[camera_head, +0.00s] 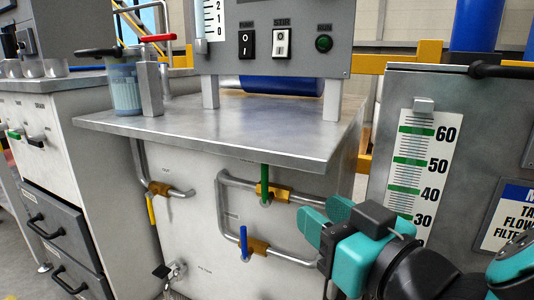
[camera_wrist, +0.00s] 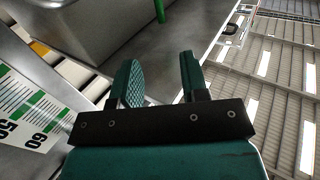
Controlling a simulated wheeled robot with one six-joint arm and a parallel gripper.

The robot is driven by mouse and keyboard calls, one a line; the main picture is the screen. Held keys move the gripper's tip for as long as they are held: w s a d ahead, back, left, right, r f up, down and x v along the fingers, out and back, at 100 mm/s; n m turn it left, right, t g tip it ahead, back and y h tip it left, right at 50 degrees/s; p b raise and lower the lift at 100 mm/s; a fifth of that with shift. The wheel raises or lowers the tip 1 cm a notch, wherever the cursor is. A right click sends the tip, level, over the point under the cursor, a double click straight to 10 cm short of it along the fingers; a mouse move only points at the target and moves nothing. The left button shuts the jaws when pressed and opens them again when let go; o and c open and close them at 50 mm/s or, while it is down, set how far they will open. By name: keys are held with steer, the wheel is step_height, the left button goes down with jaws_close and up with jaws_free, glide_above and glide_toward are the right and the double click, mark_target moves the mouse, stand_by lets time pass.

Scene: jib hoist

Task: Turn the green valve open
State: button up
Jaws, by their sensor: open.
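The green valve handle (camera_head: 265,180) stands upright on a brass valve body (camera_head: 275,193), across the upper horizontal pipe on the bench's front panel. My gripper (camera_head: 325,212) is to the right of the valve and a little lower, apart from it. Its teal fingers are spread with nothing between them. In the wrist view the open fingers (camera_wrist: 160,80) also hold nothing. A thin green bar (camera_wrist: 160,10) shows at the top edge there; I cannot tell surely whether it is the valve handle.
Below it is a blue-handled valve (camera_head: 243,243); a yellow-handled valve (camera_head: 151,208) is to the left. The bench top (camera_head: 220,135) overhangs the pipes. A cabinet with a green-marked scale (camera_head: 410,170) stands close on the right. A red-handled lever (camera_head: 158,38) is on the bench.

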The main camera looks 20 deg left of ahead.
mark_target(267, 175)
steer(key=shift+w+a+r+p, duration=0.3)
steer(key=shift+a+p, duration=0.1)
steer(key=shift+p, duration=2.3)
steer(key=x, duration=0.5)
steer(key=b+x, duration=0.1)
steer(key=x, duration=0.3)
steer(key=b+x, duration=0.1)
steer(key=x, duration=0.4)
steer(key=shift+w+a+f, duration=0.15)
steer(key=shift+w+f, duration=0.1)
steer(key=shift+f, duration=0.15)
jaws_close()
